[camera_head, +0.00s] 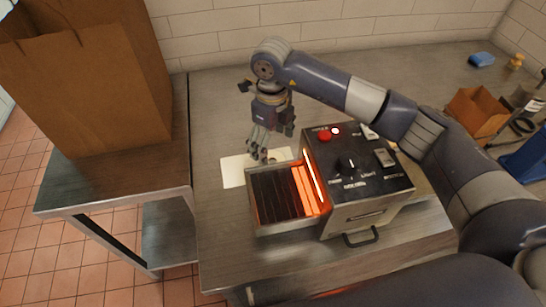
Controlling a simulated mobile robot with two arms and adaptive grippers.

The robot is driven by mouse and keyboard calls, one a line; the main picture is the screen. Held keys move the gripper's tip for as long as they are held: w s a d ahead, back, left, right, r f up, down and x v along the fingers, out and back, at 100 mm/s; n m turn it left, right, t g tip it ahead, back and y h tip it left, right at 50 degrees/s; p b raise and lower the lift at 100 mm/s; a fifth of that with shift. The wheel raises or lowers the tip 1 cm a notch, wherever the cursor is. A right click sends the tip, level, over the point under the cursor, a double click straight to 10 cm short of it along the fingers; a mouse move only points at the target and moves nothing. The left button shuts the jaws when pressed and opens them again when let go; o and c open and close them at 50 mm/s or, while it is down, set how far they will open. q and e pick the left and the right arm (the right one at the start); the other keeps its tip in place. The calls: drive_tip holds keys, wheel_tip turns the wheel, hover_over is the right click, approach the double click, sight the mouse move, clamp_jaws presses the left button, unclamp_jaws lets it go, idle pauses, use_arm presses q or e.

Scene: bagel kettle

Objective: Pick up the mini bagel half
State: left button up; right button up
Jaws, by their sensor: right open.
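My left gripper is not in view.
A large brown paper bag (95,85) stands on a lower side table (110,185) at left. An open brown box (478,113), a blue sponge (481,60) and a small yellow thing (515,62) are at right. The steel table (222,110) is clear behind the board.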

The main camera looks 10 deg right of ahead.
sight(273, 157)
drive_tip(key=shift+f, duration=0.35)
wheel_tip(273, 157, down, 5)
drive_tip(key=p, duration=0.2)
drive_tip(key=shift+s+p, duration=0.1)
drive_tip(key=shift+p, duration=0.3)
drive_tip(key=shift+f, duration=0.15)
drive_tip(key=c, duration=0.9)
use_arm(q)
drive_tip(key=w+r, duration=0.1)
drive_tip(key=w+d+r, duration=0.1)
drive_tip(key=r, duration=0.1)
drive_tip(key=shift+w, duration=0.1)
